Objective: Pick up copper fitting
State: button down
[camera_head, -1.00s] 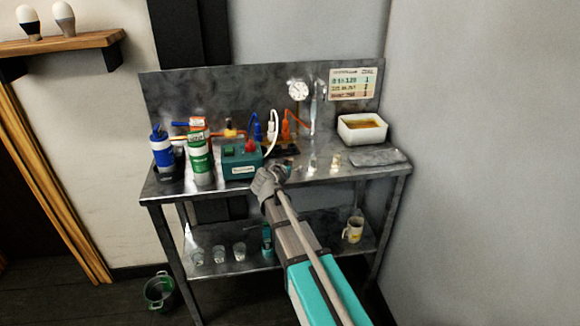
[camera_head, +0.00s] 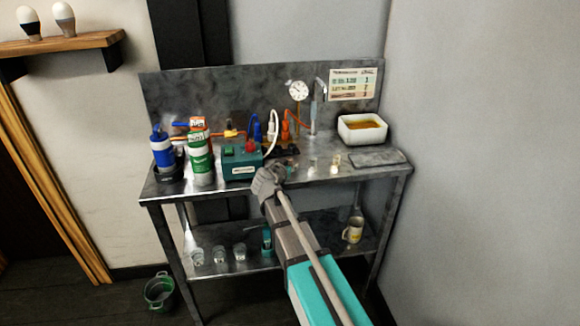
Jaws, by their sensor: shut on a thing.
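My gripper (camera_head: 286,171) is at the front of the metal workbench (camera_head: 315,178), just right of the teal box. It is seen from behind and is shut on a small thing. The wrist and fingers hide most of what is between the fingertips, so I cannot make out its shape or colour. A small brass-coloured piece (camera_head: 336,160) stands on the bench to the right of the gripper, apart from it. I cannot tell for sure which small piece is the copper fitting.
The teal box (camera_head: 241,164) and a green-white canister (camera_head: 201,163) stand left of my gripper. Tubing and a gauge (camera_head: 298,91) are behind it. A white tub (camera_head: 362,130) and a grey slab (camera_head: 379,158) are at right. Glasses and a mug (camera_head: 353,230) are on the lower shelf.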

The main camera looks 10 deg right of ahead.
jog(key=shift+r, duration=0.1)
jog(key=shift+s+r+p, duration=0.1)
jog(key=shift+r+p, duration=0.2)
jog(key=shift+p, duration=0.05)
jog(key=s+a, duration=1)
jog(key=s, duration=0.4)
jog(key=shift+s, duration=0.4)
dwell(1.2)
notch_tip(320, 180, up, 33)
jog(key=p, duration=3.3)
jog(key=shift+s+f, duration=0.1)
